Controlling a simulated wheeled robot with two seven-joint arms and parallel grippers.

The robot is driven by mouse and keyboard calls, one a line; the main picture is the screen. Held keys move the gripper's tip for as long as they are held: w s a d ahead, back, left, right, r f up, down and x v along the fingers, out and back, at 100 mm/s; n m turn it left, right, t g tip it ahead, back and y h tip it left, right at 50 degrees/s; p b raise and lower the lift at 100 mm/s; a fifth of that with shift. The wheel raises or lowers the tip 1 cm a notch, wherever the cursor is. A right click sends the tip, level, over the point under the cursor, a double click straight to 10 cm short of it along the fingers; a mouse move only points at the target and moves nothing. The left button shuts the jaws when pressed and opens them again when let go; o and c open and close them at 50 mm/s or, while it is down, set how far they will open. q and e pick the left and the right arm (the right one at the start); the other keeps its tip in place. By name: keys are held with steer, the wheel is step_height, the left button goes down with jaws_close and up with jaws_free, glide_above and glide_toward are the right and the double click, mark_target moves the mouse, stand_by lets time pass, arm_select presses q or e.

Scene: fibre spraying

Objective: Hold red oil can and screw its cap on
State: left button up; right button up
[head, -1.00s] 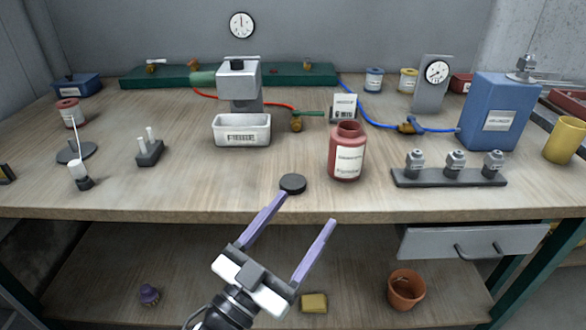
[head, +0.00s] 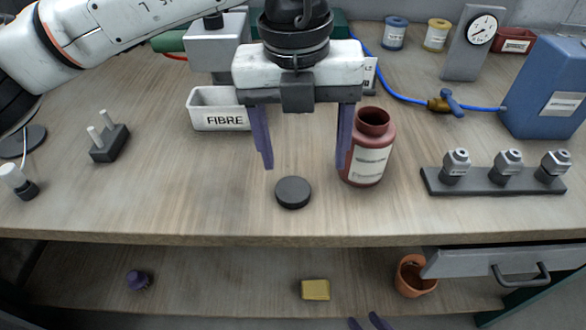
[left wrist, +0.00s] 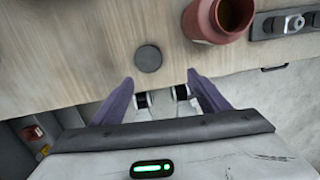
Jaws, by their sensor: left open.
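The red oil can (head: 369,158) stands upright and uncapped on the workbench, its round mouth open. The black round cap (head: 293,193) lies flat on the bench to its left. My left gripper (head: 305,166) is open and empty, fingers pointing down, above and behind the cap. Its right finger overlaps the can's left edge in the picture; I cannot tell whether they touch. In the left wrist view, the cap (left wrist: 148,58) lies beyond the fingertips and the can (left wrist: 210,22) is further right. Only my right gripper's fingertips (head: 368,322) show at the bottom edge, slightly apart.
A white FIBRE bin (head: 205,121) stands behind left. A rack with metal fittings (head: 490,183) lies right of the can, with a blue canister (head: 550,85) behind. An open drawer (head: 480,262) sticks out below. The bench front around the cap is clear.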

arm_select(q)
steer(key=shift+w+a+r+t+y, duration=0.4)
steer(key=shift+w+a+r, duration=0.2)
steer(key=shift+w+a, duration=0.25)
glide_above(293, 189)
steer(key=shift+a+f, duration=0.1)
steer(key=shift+f, duration=2.45)
steer(key=shift+f, duration=0.1)
step_height(293, 189, down, 5)
steer(key=shift+s+f+p, duration=0.1)
steer(key=shift+p, duration=0.5)
steer(key=shift+c, duration=0.5)
